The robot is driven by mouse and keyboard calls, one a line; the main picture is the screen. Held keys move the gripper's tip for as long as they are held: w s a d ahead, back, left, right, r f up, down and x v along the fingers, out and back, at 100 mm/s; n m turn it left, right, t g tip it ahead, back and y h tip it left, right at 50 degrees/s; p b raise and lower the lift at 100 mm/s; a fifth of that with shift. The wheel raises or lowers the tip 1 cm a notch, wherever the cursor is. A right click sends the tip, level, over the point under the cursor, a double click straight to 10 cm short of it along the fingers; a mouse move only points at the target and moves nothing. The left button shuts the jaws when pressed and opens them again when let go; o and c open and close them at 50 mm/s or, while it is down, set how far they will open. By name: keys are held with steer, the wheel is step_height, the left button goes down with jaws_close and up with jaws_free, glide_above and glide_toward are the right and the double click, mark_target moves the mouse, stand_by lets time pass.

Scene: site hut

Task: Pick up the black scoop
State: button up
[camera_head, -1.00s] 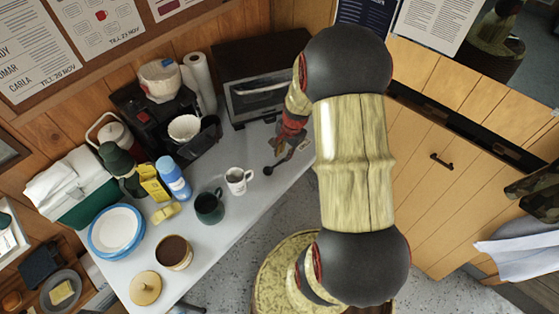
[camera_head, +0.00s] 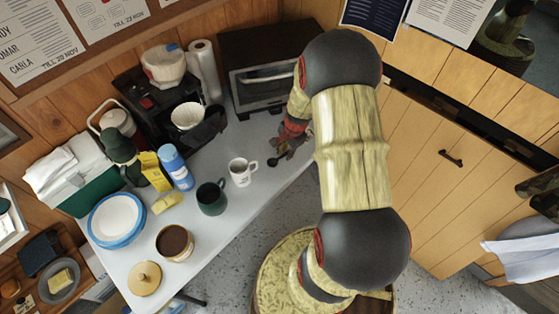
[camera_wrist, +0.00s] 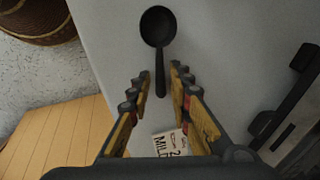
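The black scoop lies on the light worktop; its round bowl (camera_head: 273,162) shows just beyond my gripper in the head view. In the wrist view the whole scoop (camera_wrist: 158,28) shows, bowl at the top and handle pointing down towards me. My gripper (camera_wrist: 160,76) is open, with a finger on each side of the handle's end and a gap on both sides. In the head view my gripper (camera_head: 287,145) is low over the worktop by the toaster oven, small and partly hidden by my arm.
A white mug (camera_head: 242,172) and a dark green mug (camera_head: 211,198) stand left of the scoop. A toaster oven (camera_head: 262,75) stands behind. A small card marked "MILK" (camera_wrist: 170,143) lies under my gripper. The worktop's front edge (camera_head: 262,207) is close by.

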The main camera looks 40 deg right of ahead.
steer(key=c, duration=0.3)
jaws_close()
